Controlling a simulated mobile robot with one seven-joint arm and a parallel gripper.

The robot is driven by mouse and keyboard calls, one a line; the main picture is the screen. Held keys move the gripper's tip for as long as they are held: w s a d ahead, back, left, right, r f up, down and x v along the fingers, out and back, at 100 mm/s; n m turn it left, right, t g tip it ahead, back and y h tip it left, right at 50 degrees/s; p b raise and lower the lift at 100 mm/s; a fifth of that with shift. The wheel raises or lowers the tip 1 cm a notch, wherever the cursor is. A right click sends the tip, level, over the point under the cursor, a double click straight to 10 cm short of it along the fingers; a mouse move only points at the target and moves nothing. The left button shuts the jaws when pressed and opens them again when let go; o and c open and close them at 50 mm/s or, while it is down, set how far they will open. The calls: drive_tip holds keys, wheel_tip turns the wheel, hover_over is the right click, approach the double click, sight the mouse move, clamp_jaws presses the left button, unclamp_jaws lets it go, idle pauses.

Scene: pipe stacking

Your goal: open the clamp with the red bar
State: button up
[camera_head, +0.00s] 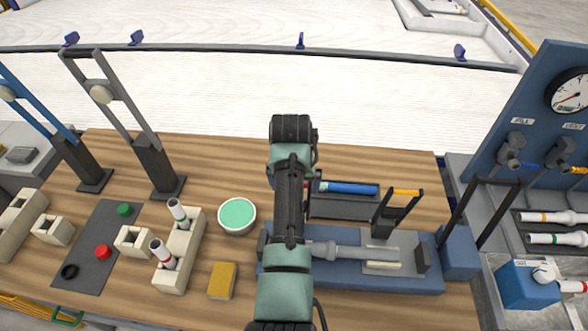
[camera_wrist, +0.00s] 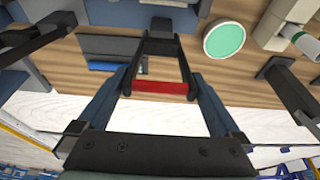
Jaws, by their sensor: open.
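The clamp with the red bar (camera_wrist: 160,87) shows in the wrist view as a dark frame with two side arms joined by the red crossbar. My gripper (camera_wrist: 160,78) is open, with one finger on each side of the frame, near the ends of the red bar. In the head view my arm hides most of this clamp and my gripper. A second clamp with an orange bar (camera_head: 406,192) stands upright to the right, by a grey pipe (camera_head: 352,252) on a blue base (camera_head: 400,284).
A white bowl with green contents (camera_head: 237,215) stands left of my arm. Beige blocks (camera_head: 180,250) hold white pipes. Dark uprights (camera_head: 153,165) stand at the left; the wood behind is clear.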

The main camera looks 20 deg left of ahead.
drive_tip(key=a+b+v, duration=0.1)
drive_tip(key=b+v, duration=0.1)
drive_tip(key=v, duration=0.8)
drive_tip(key=shift+d+r, duration=0.4)
drive_tip(key=shift+d, duration=0.1)
drive_tip(key=w+d+r+m+t+y, duration=0.1)
drive_tip(key=w+d+r+t, duration=0.4)
drive_tip(key=r, duration=0.7)
drive_tip(key=d+r+t+y, duration=0.1)
drive_tip(key=d+r+t, duration=0.1)
drive_tip(key=r+t, duration=0.8)
drive_tip(key=s+d+r+m+t+h, duration=0.1)
drive_tip(key=s+d+r+t, duration=0.3)
drive_tip(key=s+r, duration=0.5)
drive_tip(key=s+d+r+m+t+h, duration=0.1)
drive_tip(key=s+d+r+t, duration=0.4)
drive_tip(key=s+r, duration=0.5)
wheel_tip(320, 180, up, 4)
drive_tip(key=shift+s+d+r+h+b, duration=0.15)
drive_tip(key=shift+d+h+b, duration=0.2)
drive_tip(key=shift+h+b, duration=0.15)
